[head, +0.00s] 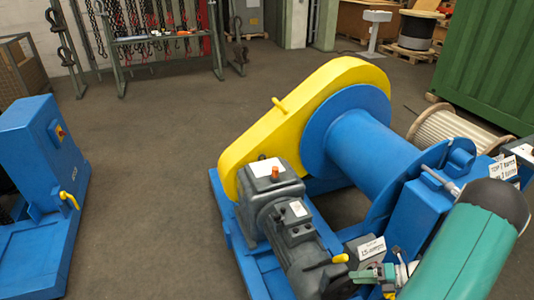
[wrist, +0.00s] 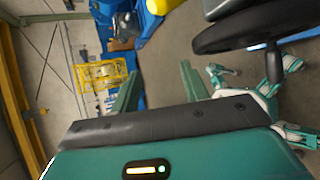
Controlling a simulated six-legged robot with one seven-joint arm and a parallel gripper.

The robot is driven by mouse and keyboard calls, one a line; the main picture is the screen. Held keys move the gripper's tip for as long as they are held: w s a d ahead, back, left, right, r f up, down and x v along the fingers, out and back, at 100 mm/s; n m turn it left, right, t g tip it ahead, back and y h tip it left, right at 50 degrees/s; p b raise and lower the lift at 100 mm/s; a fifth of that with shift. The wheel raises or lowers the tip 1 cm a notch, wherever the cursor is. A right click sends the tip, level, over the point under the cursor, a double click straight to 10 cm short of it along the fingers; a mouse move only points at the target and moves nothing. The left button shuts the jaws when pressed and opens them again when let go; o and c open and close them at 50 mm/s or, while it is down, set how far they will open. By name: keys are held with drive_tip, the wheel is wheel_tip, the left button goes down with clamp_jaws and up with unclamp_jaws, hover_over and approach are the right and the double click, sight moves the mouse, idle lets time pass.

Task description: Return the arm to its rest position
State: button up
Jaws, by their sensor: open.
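My gripper (wrist: 160,80) shows in the wrist view with its two green fingers apart and nothing between them. Floor shows between and beyond the fingers. In the head view a teal arm link of mine with a black end fills the lower right, in front of the blue winch (head: 370,150). The winch has a yellow chain guard (head: 300,110) with a yellow handle, and a grey gearmotor (head: 290,225) in front.
A blue machine (head: 40,150) with a yellow lever stands at the left. A green container (head: 490,70) and a cable reel (head: 455,132) are behind the winch. A chain rack (head: 160,40) is at the back. The wrist view shows a yellow rack (wrist: 97,75). Floor between the machines is clear.

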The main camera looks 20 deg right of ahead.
drive_tip(key=w+a+r+n+g+h, duration=0.2)
drive_tip(key=w+a+r+n+g, duration=0.1)
drive_tip(key=a+r+n, duration=0.55)
drive_tip(key=w+a+r+n+g+h, duration=0.25)
drive_tip(key=a+r+n+g, duration=0.2)
drive_tip(key=r+n, duration=0.65)
drive_tip(key=s+a+r+n+t+h, duration=0.2)
drive_tip(key=s+a+r+n+h, duration=0.1)
drive_tip(key=a+r+n, duration=0.4)
drive_tip(key=s+a+r+n+t+h, duration=0.3)
drive_tip(key=a+r+n, duration=0.4)
drive_tip(key=n, duration=0.6)
drive_tip(key=shift+s+a+r+t, duration=0.3)
drive_tip(key=shift+s+r+t, duration=0.05)
drive_tip(key=shift+s+r, duration=0.45)
